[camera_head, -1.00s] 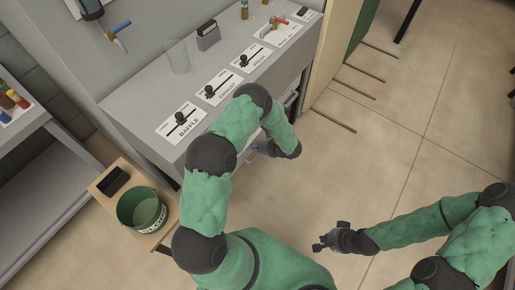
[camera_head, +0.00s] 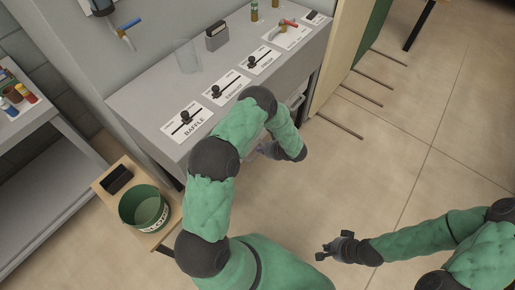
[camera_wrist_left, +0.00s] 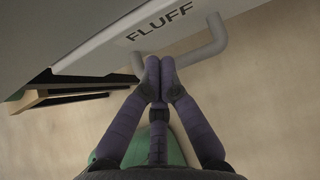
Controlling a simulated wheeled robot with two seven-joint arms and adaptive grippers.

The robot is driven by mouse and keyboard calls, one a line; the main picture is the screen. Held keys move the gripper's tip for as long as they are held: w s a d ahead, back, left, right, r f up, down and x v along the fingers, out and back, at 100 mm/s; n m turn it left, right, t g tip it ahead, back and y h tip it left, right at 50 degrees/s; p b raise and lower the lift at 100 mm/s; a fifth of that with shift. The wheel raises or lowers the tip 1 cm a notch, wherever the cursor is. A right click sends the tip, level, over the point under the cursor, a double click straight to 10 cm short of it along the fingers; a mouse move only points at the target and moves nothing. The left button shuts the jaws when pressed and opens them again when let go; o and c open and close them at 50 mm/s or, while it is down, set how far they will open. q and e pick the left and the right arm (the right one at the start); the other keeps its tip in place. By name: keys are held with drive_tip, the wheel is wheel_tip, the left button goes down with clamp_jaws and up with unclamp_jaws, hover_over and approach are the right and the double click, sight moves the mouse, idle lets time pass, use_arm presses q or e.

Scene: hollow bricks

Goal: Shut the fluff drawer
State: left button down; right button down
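The fluff drawer (camera_wrist_left: 110,42) shows in the left wrist view as a pale front with the word FLUFF and a grey bar handle (camera_wrist_left: 217,38). In the head view my left arm hides most of the drawer. My left gripper (camera_wrist_left: 158,72) has its two purple fingertips together at the handle bar, with nothing seen between them; I cannot tell whether they touch the bar. It also shows in the head view (camera_head: 266,150), beside the front of the grey bench. My right gripper (camera_head: 331,246) hangs over the floor, away from the bench, its fingers apart and empty.
The grey bench (camera_head: 150,99) carries slider panels, including a BAFFLE panel (camera_head: 187,122), and a clear beaker (camera_head: 187,56). A green bucket (camera_head: 143,207) stands on a small wooden stand (camera_head: 112,190). Several thin rods (camera_head: 362,92) lie at right. The floor between is clear.

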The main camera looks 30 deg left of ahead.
use_arm(q)
drive_tip(key=w+d+f+p+v, duration=0.1)
drive_tip(key=p+v, duration=0.2)
drive_tip(key=v, duration=0.8)
hover_over(251, 161)
wheel_tip(251, 161, down, 6)
drive_tip(key=shift+f+b, duration=0.25)
drive_tip(key=shift+b, duration=0.1)
drive_tip(key=shift+a+r, duration=0.1)
drive_tip(key=shift+a, duration=0.5)
